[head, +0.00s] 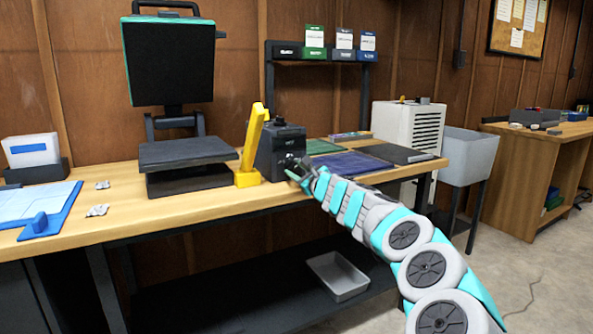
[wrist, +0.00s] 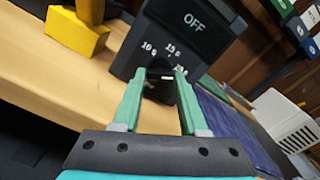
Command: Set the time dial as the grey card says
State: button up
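The time dial (wrist: 158,92) is a dark knob on the front of a black box (wrist: 185,25). The box's small display reads OFF, and white marks that look like 10 and 15 ring the dial. The box also shows on the bench in the head view (head: 266,152). My gripper (wrist: 161,74) has its two green fingers apart, one on each side of the dial; whether they press on it I cannot tell. Its fingers are small in the head view (head: 298,172). A card with a grey top edge (head: 344,40) stands on the wall shelf; its writing is too small to read.
A yellow upright handle (head: 250,150) stands just left of the box. A black press-like machine (head: 170,70) is further left. A dark blue mat (head: 345,163) lies to the right. Green-topped (head: 315,36) and blue-topped (head: 367,42) cards flank the grey one.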

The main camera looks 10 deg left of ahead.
jog(key=o, duration=0.5)
jog(key=shift+r, duration=0.1)
jog(key=shift+c, duration=0.2)
jog(key=shift+s+d, duration=0.3)
jog(key=shift+s, duration=0.1)
jog(key=b+v, duration=0.2)
jog(key=v, duration=0.4)
jog(key=shift+s+d, duration=0.25)
jog(key=shift+s, duration=0.05)
